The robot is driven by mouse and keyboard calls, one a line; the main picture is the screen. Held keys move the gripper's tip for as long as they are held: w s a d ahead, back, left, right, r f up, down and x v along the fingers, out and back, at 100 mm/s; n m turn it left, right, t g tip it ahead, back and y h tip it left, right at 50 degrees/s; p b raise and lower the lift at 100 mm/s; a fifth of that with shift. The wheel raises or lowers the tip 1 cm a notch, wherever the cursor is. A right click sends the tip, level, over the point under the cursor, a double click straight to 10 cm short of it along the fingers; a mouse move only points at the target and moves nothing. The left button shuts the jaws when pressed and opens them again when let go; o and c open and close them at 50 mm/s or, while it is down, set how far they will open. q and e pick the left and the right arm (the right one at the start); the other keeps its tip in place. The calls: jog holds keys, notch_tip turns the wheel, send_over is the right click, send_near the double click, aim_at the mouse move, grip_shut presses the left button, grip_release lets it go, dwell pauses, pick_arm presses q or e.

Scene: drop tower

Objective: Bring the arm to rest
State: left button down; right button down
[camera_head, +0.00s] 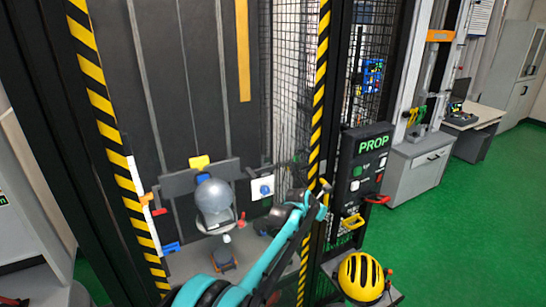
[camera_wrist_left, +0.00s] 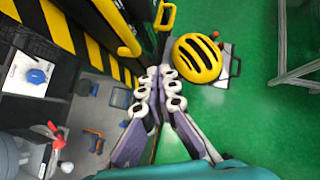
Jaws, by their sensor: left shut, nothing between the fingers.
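My left arm is teal and black and reaches up from the bottom of the head view. My left gripper (camera_head: 324,190) is at its far end, in front of the tower's right post, just left of the black PROP panel (camera_head: 348,195). In the left wrist view the purple and white fingers of the left gripper (camera_wrist_left: 160,74) are together at the tips, with nothing between them. A yellow helmet (camera_head: 360,277) sits below and to the right of the gripper; it also shows in the left wrist view (camera_wrist_left: 197,57), beside the fingertips. My right gripper is not in view.
The tower has yellow-black striped posts (camera_head: 101,105) and black mesh. Inside stands a grey headform (camera_head: 213,196). A yellow handle (camera_head: 352,222) and a red handle (camera_head: 377,199) stick out by the panel. The green floor (camera_head: 460,230) at right is clear.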

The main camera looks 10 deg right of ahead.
pick_arm(q)
jog(key=s+a+r+m+y+b, duration=0.1)
jog(key=s+a+r+m, duration=0.25)
jog(key=a, duration=0.55)
jog(key=s+a+r+m+t+y+b, duration=0.15)
jog(key=s+a+m, duration=0.3)
jog(key=a, duration=0.55)
jog(key=s+a+r+m+y+b, duration=0.1)
jog(key=s+a+r+m, duration=0.25)
jog(key=a, duration=0.55)
jog(key=s+a+f+m+y+b, duration=0.1)
jog(key=s+a+f+m, duration=0.3)
jog(key=s+a, duration=0.2)
jog(key=s+a+f+m+y+b, duration=0.1)
jog(key=s+a+f+m, duration=0.4)
jog(key=s, duration=0.6)
jog(key=s+a+f+m+y+b, duration=0.1)
jog(key=s+a+f+m, duration=0.3)
jog(key=s+a, duration=0.5)
jog(key=shift+a+f+m+b, duration=0.2)
jog(key=shift+m+b, duration=0.1)
jog(key=shift+m, duration=0.45)
